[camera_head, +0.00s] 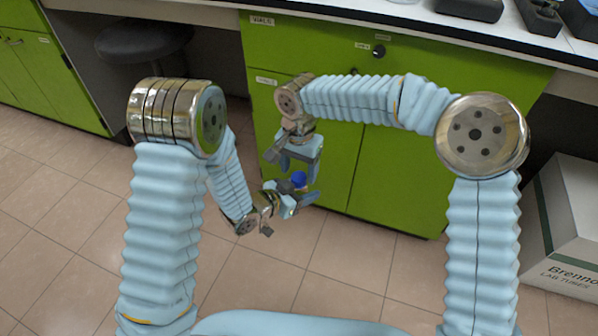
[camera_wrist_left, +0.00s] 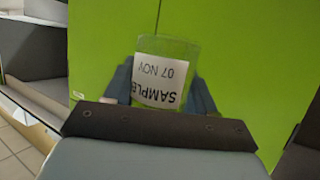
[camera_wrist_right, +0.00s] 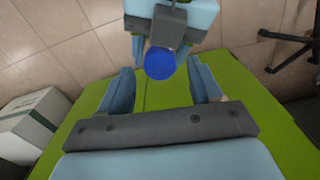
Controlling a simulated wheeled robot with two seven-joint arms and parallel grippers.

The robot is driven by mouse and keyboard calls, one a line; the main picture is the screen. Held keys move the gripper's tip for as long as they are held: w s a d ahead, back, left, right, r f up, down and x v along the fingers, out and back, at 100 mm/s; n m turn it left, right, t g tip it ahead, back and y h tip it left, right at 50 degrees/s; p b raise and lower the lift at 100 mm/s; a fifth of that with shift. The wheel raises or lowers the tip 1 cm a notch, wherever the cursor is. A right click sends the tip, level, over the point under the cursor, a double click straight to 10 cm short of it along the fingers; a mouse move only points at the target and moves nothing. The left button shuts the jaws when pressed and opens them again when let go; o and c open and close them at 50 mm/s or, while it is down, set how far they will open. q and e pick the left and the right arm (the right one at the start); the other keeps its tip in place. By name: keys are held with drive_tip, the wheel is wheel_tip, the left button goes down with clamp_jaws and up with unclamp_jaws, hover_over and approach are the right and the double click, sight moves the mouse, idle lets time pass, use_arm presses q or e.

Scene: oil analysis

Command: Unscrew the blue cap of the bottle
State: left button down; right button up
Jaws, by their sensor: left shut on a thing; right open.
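The bottle (camera_wrist_left: 178,52) is clear with a white label reading "SAMPLE 07 NOV", upside down in the left wrist view. My left gripper (camera_head: 299,201) is shut on it, one finger on each side, and holds it in the air. The blue cap (camera_head: 298,179) shows just below my right gripper (camera_head: 300,173) in the head view. In the right wrist view the round blue cap (camera_wrist_right: 159,62) lies between or just beyond the two open fingertips, with a gap on both sides. Most of the bottle is hidden in the head and right wrist views.
Green cabinets (camera_head: 400,185) stand behind the grippers, under a white worktop (camera_head: 420,32). A dark stool (camera_head: 145,40) is at the upper left. A white box (camera_head: 570,225) stands on the tiled floor at the right. The space around both grippers is clear.

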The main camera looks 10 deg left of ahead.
wheel_tip(320, 180, up, 2)
drive_tip(key=shift+r, duration=0.2)
drive_tip(key=shift+c, duration=0.3)
wheel_tip(320, 180, up, 3)
drive_tip(key=m, duration=0.2)
drive_tip(key=shift+r+m, duration=0.15)
drive_tip(key=shift+m, duration=0.25)
drive_tip(key=shift+c, duration=0.2)
drive_tip(key=shift+m, duration=0.3)
wheel_tip(320, 180, down, 8)
drive_tip(key=shift+r, duration=0.15)
drive_tip(key=c, duration=1.1)
drive_tip(key=shift+o, duration=0.2)
drive_tip(key=n, duration=0.3)
drive_tip(key=o, duration=1.2)
drive_tip(key=shift+c, duration=0.2)
